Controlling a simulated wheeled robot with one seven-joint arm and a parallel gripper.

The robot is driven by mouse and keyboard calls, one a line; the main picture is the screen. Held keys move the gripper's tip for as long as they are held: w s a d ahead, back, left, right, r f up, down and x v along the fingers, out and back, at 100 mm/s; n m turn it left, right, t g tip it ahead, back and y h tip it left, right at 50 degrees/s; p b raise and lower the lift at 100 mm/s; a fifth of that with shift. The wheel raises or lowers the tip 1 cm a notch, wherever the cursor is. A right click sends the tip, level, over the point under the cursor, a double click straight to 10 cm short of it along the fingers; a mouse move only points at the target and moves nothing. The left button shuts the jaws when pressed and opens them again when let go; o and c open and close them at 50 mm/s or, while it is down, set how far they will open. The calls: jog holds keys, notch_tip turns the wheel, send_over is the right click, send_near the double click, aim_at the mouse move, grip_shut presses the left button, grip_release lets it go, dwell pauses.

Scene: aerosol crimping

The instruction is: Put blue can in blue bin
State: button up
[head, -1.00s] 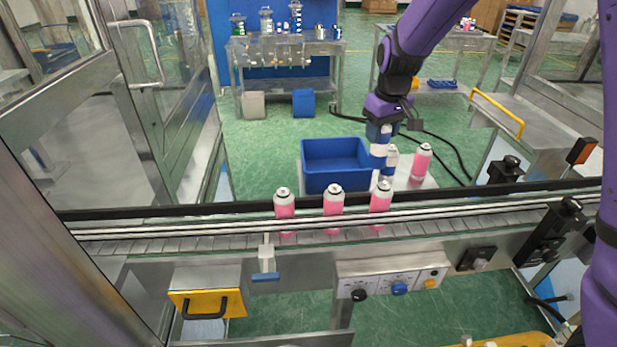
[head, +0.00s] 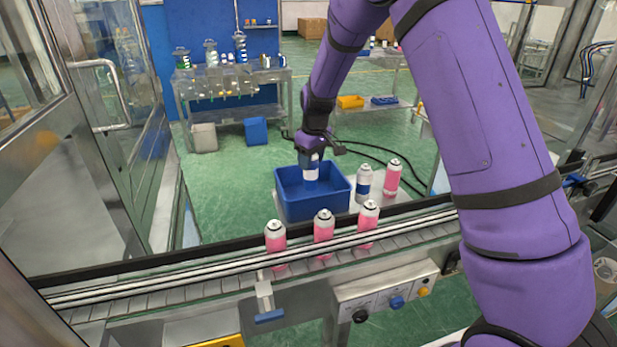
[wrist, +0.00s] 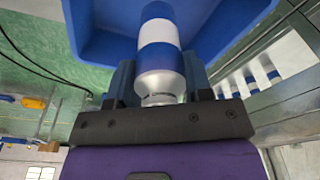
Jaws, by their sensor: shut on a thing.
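My gripper (head: 309,158) is shut on a blue and white can (head: 311,172), near the can's top end. The can hangs over the opening of the blue bin (head: 325,207). In the wrist view the same can (wrist: 160,55) sits between the two fingers and points into the bin (wrist: 215,18), whose walls surround it. I cannot tell if the can touches the bin floor. A second blue and white can (head: 363,183) stands on the pale surface just right of the bin.
A pink can (head: 392,178) stands right of the second blue can. Three pink cans, one of them in the middle (head: 323,230), stand on the conveyor (head: 200,282) in front of the bin. A metal door frame (head: 75,120) stands at the left.

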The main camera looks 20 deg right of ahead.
aim_at(311, 173)
jog(key=shift+f, duration=2.3)
jog(key=shift+d+f, duration=0.1)
jog(key=shift+f, duration=0.05)
jog(key=o, duration=1.2)
jog(key=shift+c, duration=0.2)
jog(key=r, duration=0.4)
jog(key=s+r, duration=0.1)
jog(key=r, duration=0.7)
jog(key=shift+s+d+r, duration=0.2)
jog(key=shift+d+r, duration=0.05)
jog(key=shift+d, duration=0.15)
jog(key=s+d+r+m+t, duration=0.2)
jog(key=s+d+r+m, duration=0.15)
jog(key=s+r, duration=1.4)
jog(key=s+d+m+t, duration=0.2)
jog(key=s+m, duration=0.1)
jog(key=s, duration=1.9)
jog(key=shift+d+f+h, duration=0.25)
jog(key=shift+f+h, duration=0.05)
jog(key=shift+h, duration=0.1)
